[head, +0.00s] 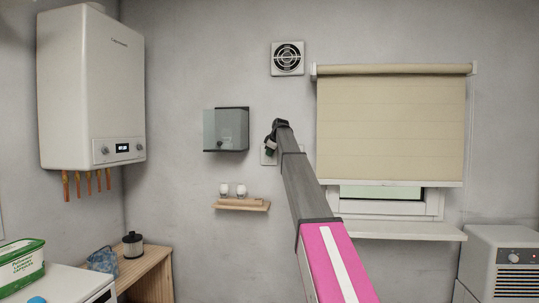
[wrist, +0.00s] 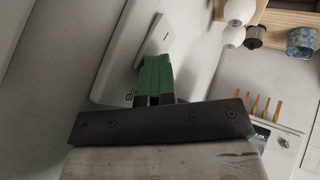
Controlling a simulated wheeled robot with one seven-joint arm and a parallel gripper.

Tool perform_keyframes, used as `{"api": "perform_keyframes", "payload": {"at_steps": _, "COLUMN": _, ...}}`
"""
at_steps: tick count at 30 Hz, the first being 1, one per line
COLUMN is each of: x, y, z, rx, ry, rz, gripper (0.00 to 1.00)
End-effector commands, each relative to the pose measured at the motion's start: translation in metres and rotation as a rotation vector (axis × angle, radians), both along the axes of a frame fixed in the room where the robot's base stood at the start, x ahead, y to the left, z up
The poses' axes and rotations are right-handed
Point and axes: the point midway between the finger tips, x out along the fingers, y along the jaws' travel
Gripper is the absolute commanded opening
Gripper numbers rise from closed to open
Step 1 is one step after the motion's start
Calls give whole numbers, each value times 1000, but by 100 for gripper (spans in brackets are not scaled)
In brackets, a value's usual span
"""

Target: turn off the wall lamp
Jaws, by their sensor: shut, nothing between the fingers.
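The wall lamp (head: 226,130), a boxy grey glass shade on a dark mount, hangs on the back wall left of my arm. A bulb shape shows faintly inside, and I see no glow. A white wall switch plate (head: 264,158) sits just right of the lamp, mostly hidden behind my gripper (head: 269,151). In the wrist view, the switch plate (wrist: 112,76) has a raised white rocker (wrist: 148,40). The green fingertips of my gripper (wrist: 154,76) are together and empty, right at the rocker's lower end. I cannot tell whether they touch it.
A small wooden shelf (head: 241,205) with two white bulbs (head: 232,190) is below the lamp. A boiler (head: 92,88) hangs at left, and a window with a beige blind (head: 391,127) is at right. A vent (head: 287,58) is above. The wall around the switch is clear.

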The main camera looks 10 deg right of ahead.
Motion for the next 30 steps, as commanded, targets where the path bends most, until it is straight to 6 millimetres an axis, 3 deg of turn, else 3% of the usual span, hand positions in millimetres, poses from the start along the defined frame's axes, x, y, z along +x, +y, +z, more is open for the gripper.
{"api": "perform_keyframes", "payload": {"at_steps": 30, "x": -1, "y": 0, "z": 16, "rx": -1, "ry": -2, "rz": 0, "gripper": 0}}
